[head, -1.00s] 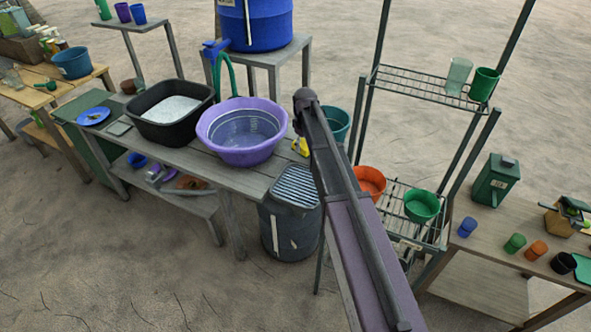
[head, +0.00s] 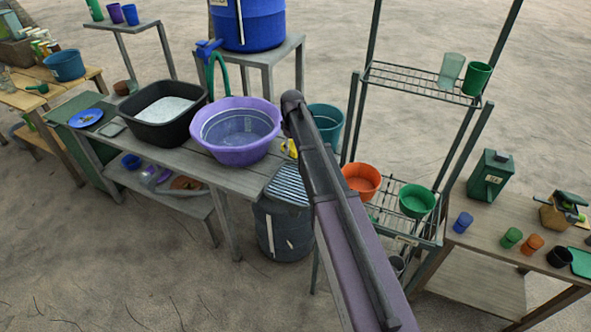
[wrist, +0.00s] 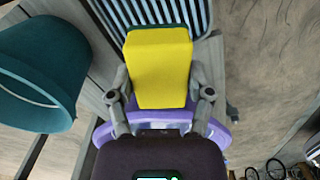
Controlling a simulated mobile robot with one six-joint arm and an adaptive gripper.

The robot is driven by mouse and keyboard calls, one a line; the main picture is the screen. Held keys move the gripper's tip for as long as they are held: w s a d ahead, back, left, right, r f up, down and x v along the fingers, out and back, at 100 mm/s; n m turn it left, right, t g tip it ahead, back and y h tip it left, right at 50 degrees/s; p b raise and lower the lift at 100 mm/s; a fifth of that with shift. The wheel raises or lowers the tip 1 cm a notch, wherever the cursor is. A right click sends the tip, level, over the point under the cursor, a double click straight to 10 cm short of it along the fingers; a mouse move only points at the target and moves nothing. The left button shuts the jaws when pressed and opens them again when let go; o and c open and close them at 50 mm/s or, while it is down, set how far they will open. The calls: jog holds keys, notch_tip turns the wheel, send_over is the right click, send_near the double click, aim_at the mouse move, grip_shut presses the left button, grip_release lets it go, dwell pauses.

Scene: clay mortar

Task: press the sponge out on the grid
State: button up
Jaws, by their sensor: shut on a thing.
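The yellow sponge (wrist: 160,70) has a dark green edge on its far side. In the wrist view my gripper (wrist: 160,88) is shut on it, with one finger on each side. The slatted grid (wrist: 113,16) shows just beyond the sponge in the wrist view; I cannot tell whether they touch. In the head view the grid (head: 288,186) lies at the right end of the wooden bench, over a dark bin. Only a small yellow piece of the sponge (head: 291,149) shows there, between the purple basin and my arm, which hides my gripper.
The purple basin (head: 235,153) stands left of the grid, with a black tub (head: 166,132) beyond it. A teal bucket (head: 327,118) stands behind my arm; it is close on the left in the wrist view (wrist: 40,95). A metal rack (head: 397,227) with bowls is to the right.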

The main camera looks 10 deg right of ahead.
jog(key=b, duration=1)
send_near(296, 185)
jog(key=shift+w+r, duration=0.1)
jog(key=shift+w, duration=0.1)
jog(key=shift+f+b, duration=2.9)
jog(key=shift+f, duration=0.1)
jog(key=shift+f+b, duration=0.5)
jog(key=shift+s, duration=0.15)
dwell(0.5)
jog(key=shift+r, duration=0.15)
notch_tip(296, 185, up, 7)
jog(key=p, duration=0.7)
jog(key=shift+f, duration=0.2)
jog(key=shift+r, duration=0.1)
dwell(0.7)
